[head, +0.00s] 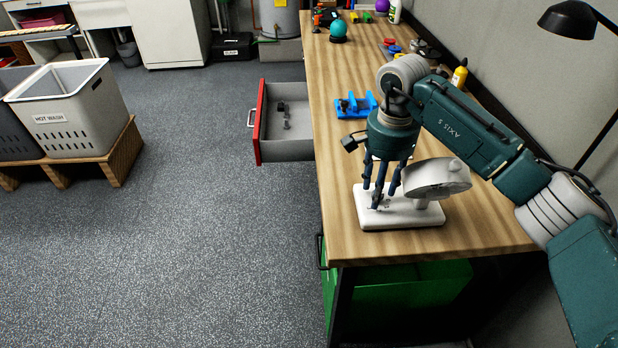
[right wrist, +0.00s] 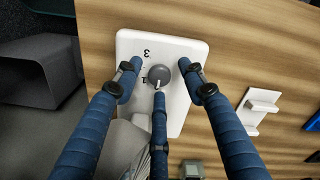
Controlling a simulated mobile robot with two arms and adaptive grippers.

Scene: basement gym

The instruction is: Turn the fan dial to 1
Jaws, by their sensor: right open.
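The white fan stands on the near part of the workbench, with its round head (head: 436,178) tilted and its flat base (head: 410,216) below. The grey round dial (right wrist: 158,73) sits on the base (right wrist: 180,120) in the right wrist view. A printed 3 is legible beside it; another mark is partly covered. A light pointer line on the dial points toward the lower finger. My right gripper (head: 378,192) is open over the base. In the right wrist view its three blue fingers (right wrist: 159,84) are spread around the dial; contact cannot be told. My left gripper is not in view.
A blue plastic holder (head: 356,106) lies on the wooden workbench (head: 345,225) behind the gripper. A red-fronted drawer (head: 261,125) stands open at the bench's left side. A black lamp (head: 568,20) is at the upper right.

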